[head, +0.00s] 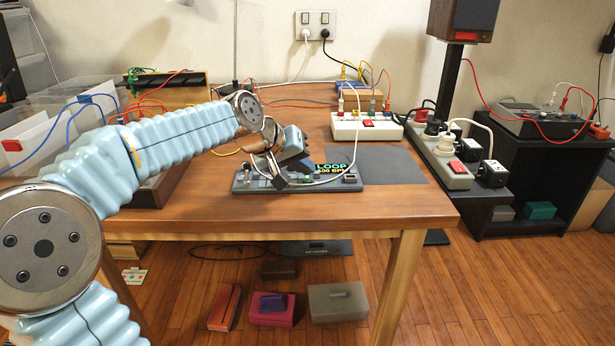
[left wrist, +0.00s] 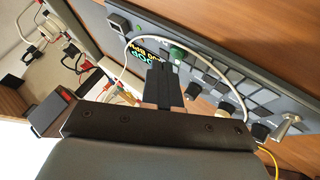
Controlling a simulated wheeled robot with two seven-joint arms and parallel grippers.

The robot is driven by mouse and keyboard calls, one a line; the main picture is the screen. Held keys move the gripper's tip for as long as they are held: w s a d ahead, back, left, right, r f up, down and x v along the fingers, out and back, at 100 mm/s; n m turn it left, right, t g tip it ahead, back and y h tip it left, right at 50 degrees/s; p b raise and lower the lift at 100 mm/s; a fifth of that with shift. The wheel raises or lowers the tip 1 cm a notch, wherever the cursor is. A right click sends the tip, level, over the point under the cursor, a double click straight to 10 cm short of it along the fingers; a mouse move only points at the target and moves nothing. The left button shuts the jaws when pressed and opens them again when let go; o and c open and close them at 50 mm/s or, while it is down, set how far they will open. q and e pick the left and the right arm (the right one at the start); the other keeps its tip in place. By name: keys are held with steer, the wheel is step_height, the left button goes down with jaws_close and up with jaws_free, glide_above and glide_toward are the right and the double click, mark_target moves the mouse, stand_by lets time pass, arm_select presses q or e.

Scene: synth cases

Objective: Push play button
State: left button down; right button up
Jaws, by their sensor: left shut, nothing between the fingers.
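A grey music device (head: 325,183) lies flat near the front edge of the wooden table. Its screen (head: 333,168) reads LOOP and a BPM figure. My left gripper (head: 281,181) is shut and empty, low over the device. In the left wrist view its fingertips (left wrist: 163,66) point at the panel near the green button; contact cannot be told.
A white cable (head: 318,181) loops over the device. A dark mat (head: 395,165) lies to its right. Clear bins (head: 75,105) stand at the left. The table's front right is bare.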

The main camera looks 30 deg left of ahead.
mark_target(304, 183)
arm_select(q)
step_height(304, 183, up, 6)
steer(key=p, duration=0.4)
steer(key=shift+p, duration=0.4)
